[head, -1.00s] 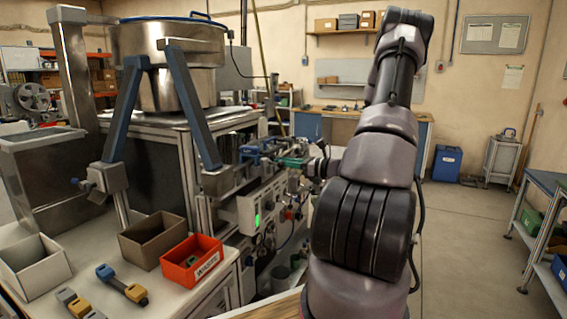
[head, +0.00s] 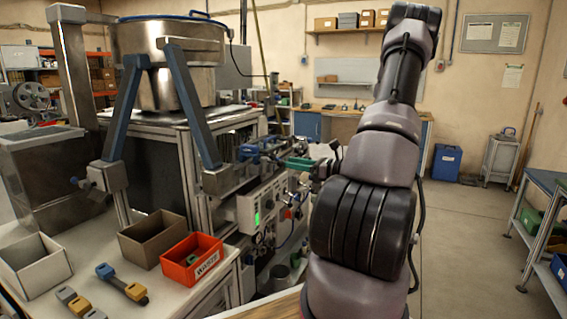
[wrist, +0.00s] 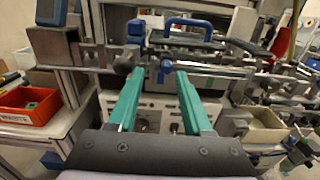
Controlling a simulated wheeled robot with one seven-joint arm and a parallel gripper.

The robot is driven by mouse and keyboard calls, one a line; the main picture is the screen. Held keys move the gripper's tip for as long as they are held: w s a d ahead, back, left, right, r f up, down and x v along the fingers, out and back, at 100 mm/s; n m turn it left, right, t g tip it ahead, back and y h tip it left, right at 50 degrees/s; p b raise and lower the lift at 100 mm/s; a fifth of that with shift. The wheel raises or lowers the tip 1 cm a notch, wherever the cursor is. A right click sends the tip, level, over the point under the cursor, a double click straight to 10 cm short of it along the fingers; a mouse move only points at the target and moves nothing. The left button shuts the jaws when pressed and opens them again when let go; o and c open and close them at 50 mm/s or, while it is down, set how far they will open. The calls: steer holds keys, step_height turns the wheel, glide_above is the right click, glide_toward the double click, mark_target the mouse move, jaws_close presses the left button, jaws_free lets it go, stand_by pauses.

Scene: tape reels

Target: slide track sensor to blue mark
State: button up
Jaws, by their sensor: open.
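My gripper (wrist: 157,82) has two green fingers spread apart with nothing between them. In the head view my gripper (head: 303,164) is beside the feeder's track, at its right side. In the wrist view a metal track (wrist: 215,72) runs across beyond the fingertips. A small blue piece (wrist: 165,70) sits on the track just past the fingertips, apart from them as far as I can tell. A blue upright piece (wrist: 136,28) and a blue arched handle (wrist: 187,28) are behind it. I cannot tell which part is the track sensor or which blue is the mark.
A red waste bin (head: 192,262), a brown bin (head: 152,238) and a white bin (head: 35,266) sit on the near table. A control box with a green light (head: 257,218) is below the track.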

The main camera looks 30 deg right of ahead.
steer(key=v, duration=0.6)
steer(key=shift+s+d, duration=0.2)
steer(key=shift+s, duration=0.1)
